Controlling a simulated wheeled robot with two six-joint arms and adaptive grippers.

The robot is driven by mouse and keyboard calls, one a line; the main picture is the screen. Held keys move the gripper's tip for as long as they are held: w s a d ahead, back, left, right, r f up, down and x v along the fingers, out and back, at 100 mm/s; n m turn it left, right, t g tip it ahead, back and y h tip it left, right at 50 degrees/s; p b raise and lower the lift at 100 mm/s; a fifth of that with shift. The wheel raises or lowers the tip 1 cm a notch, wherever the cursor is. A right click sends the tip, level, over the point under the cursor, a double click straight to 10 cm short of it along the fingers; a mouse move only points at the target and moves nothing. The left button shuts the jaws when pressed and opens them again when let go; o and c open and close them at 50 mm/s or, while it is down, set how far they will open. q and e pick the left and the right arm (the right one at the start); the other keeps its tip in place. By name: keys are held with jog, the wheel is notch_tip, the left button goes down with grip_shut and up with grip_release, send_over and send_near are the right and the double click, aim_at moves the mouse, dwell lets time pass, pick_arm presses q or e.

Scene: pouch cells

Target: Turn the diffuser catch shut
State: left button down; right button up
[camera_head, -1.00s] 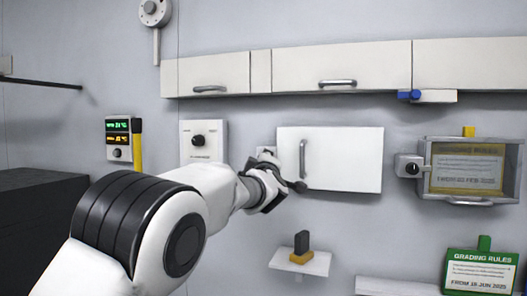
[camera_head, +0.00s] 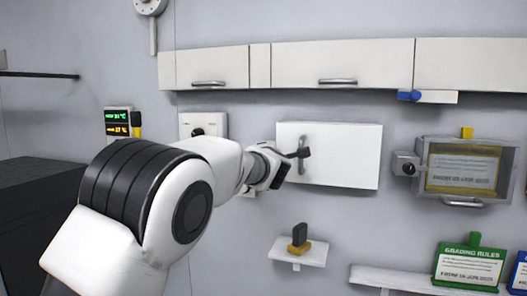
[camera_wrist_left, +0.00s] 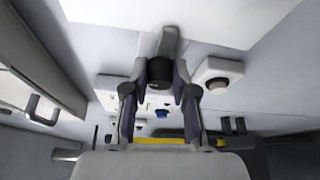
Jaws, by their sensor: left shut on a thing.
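A white panel door (camera_head: 345,155) on the wall bears a grey upright handle (camera_head: 301,141) near its left edge. My left gripper (camera_head: 303,153) is at this handle, its dark fingertips against it. In the left wrist view its two fingers (camera_wrist_left: 160,84) are closed about a dark round part, with a grey bar (camera_wrist_left: 170,38) running beyond over the white surface. No part is clearly labelled as the diffuser catch. A small black knob on a box (camera_head: 406,165) sits beside a framed clear case (camera_head: 465,170). My right gripper is not in view.
White cupboards (camera_head: 345,52) run above the panel. A small shelf (camera_head: 283,253) with a black and yellow item (camera_head: 299,238) is below. A knob plate (camera_head: 216,125) is partly behind my arm. A green sign (camera_head: 472,265) stands at lower right.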

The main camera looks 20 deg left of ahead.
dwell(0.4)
pick_arm(q)
jog(key=c, duration=0.9)
grip_release()
jog(key=shift+a, duration=0.15)
